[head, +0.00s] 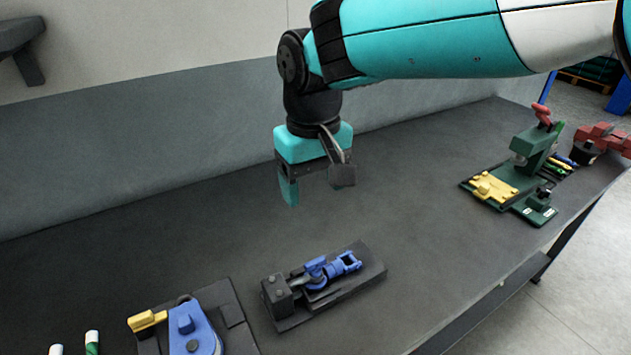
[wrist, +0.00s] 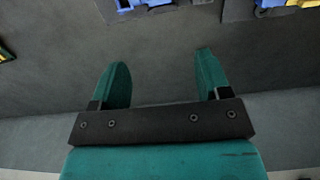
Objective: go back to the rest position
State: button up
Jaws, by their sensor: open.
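My gripper (head: 316,188) hangs from the teal arm over the middle of the dark workbench (head: 420,215), pointing down. Its two teal-green fingers are apart with nothing between them. In the wrist view my gripper (wrist: 158,82) is also open and empty, with bare bench top beyond the fingertips. No object touches it.
A black fixture with a blue clamp (head: 330,270) lies in front of my gripper. A blue and yellow fixture (head: 192,325) is at the front left. A green press stand (head: 536,150) with yellow parts and a red vise (head: 600,140) are at right. A wall runs behind the bench.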

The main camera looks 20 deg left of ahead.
jog(key=s+d+r+m+y, duration=0.1)
jog(key=d+r, duration=0.2)
jog(key=d, duration=0.6)
jog(key=s+d+r+y, duration=0.1)
jog(key=d+r, duration=0.2)
jog(key=d, duration=0.6)
jog(key=s+d+f+m+y, duration=0.1)
jog(key=s+d+y, duration=0.1)
jog(key=s+d, duration=0.9)
jog(key=shift+s+d+f+m, duration=0.3)
jog(key=shift+s+m, duration=0.1)
jog(key=shift+s, duration=0.7)
